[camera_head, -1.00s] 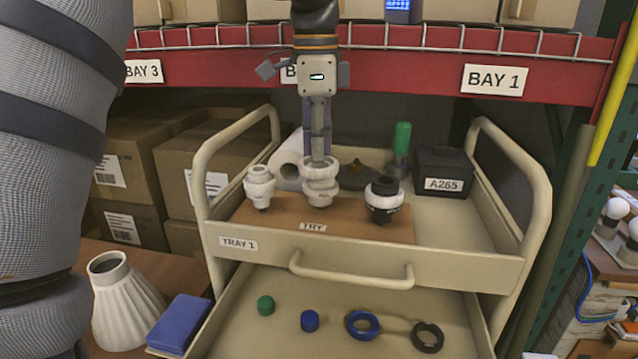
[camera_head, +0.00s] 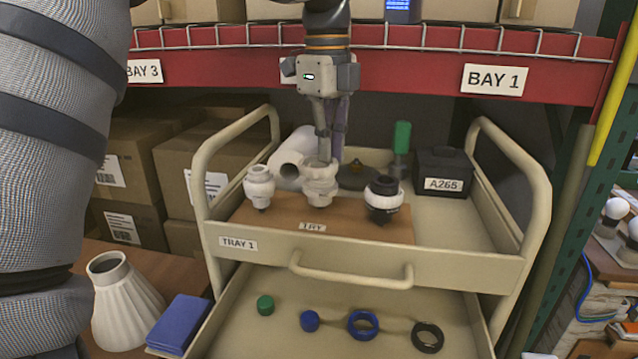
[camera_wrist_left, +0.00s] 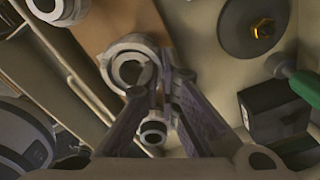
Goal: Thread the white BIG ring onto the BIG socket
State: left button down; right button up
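The BIG socket (camera_head: 319,194) is the white middle one of three sockets standing upright on the brown board. The white BIG ring (camera_wrist_left: 112,55) shows in the left wrist view over the socket, whose opening shows inside it. How far down it sits, I cannot tell. My left gripper (camera_head: 328,160) points down at the back of this socket. In the left wrist view its fingertips (camera_wrist_left: 164,80) are nearly together and seem pinched on the ring's edge; the contact is partly hidden. My right gripper is not in view.
A white socket (camera_head: 259,184) stands left and a black-banded socket (camera_head: 384,197) right. Behind are a white tube (camera_head: 290,165), a dark disc (camera_head: 357,177), a green-handled tool (camera_head: 401,139) and a black box (camera_head: 444,170). Caps and rings lie in the open drawer (camera_head: 390,306).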

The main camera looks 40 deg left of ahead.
pick_arm(q)
jog(key=m, duration=0.2)
jog(key=d+f+m, duration=0.1)
jog(key=m, duration=0.2)
jog(key=shift+d+f+m+g, duration=0.25)
jog(key=shift+f+m+g, duration=0.05)
jog(key=shift+f, duration=0.05)
jog(key=shift+d+m, duration=0.1)
jog(key=shift+m, duration=0.6)
jog(key=shift+s, duration=0.1)
jog(key=shift+s+d+m, duration=0.1)
jog(key=shift+d+m, duration=0.05)
jog(key=shift+m, duration=0.65)
jog(key=c, duration=1.7)
grip_release()
jog(key=shift+f, duration=0.1)
jog(key=shift+r, duration=0.45)
